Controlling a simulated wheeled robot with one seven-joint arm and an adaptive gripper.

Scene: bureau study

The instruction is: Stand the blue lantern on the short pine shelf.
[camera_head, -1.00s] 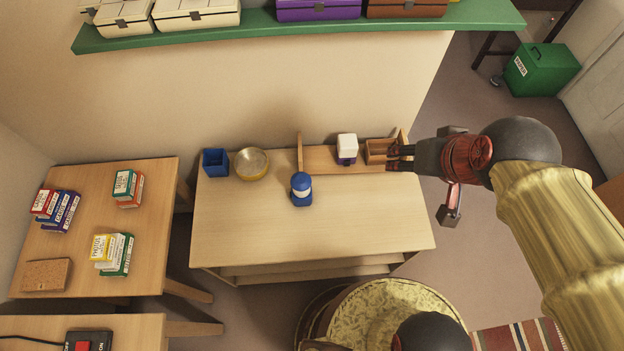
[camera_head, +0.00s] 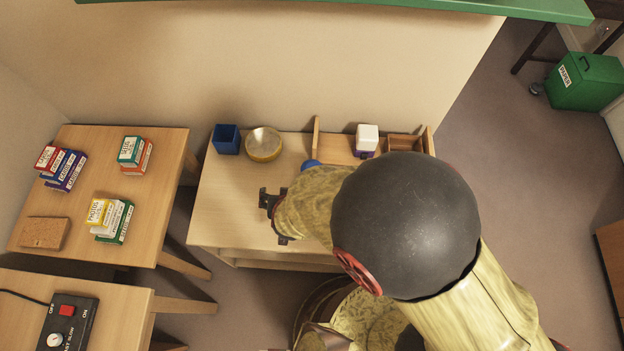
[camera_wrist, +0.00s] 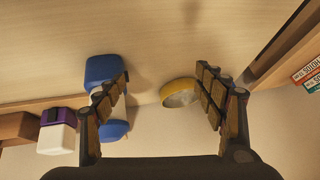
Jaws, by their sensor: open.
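The blue lantern (camera_head: 311,164) stands on the desk just in front of the left end of the short pine shelf (camera_head: 338,150). In the head view my arm hides most of it. In the wrist view the lantern (camera_wrist: 104,70) shows blue parts above and below my left finger, which covers its middle. My gripper (camera_wrist: 168,82) is open and empty, its fingers spread wide. The lantern lies toward the left finger, not centred between the two. The head view shows only part of my gripper, left of the lantern over the desk.
A white-and-purple item (camera_head: 366,140) and a small wooden box (camera_head: 404,143) occupy the shelf's middle and right. A wall rises behind. The shelf's left part looks bare.

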